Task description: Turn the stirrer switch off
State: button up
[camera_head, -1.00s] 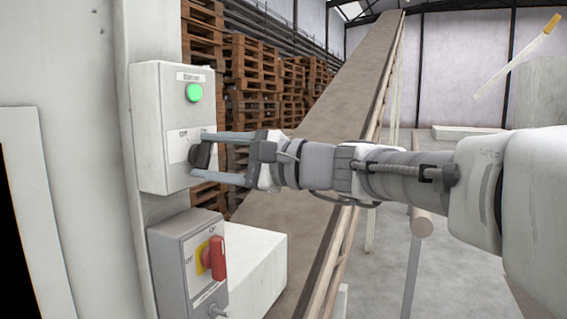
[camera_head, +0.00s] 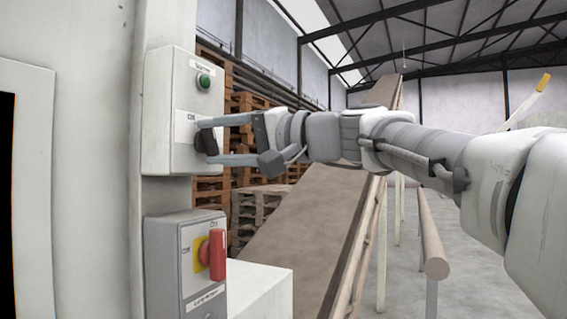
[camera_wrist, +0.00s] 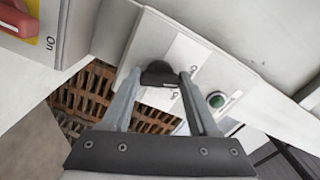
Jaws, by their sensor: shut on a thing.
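The stirrer switch is a black rotary knob (camera_head: 203,142) on the front of an upper white box (camera_head: 160,130). Its small label is too blurred to read surely. A green lamp (camera_head: 203,81) above the knob looks dark, not lit. My gripper (camera_head: 215,142) reaches in from the right with one finger above and one below the knob, shut on it. In the wrist view the black knob (camera_wrist: 158,72) sits between the two fingertips, and the dark green lamp (camera_wrist: 216,99) is to its right. The fingers hide part of the knob and its markings.
A lower grey box (camera_head: 180,260) carries a red handle (camera_head: 217,254) on a yellow plate, just beneath my gripper. A sloping conveyor (camera_head: 310,205) and stacked pallets (camera_head: 250,105) stand behind. A rail (camera_head: 432,235) stands to the right.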

jog(key=shift+f+n+b, duration=0.15)
jog(key=shift+n+b, duration=0.4)
jog(key=shift+n, duration=0.05)
jog(key=o, duration=1.4)
jog(key=v, duration=1.7)
jog(key=shift+d, duration=0.25)
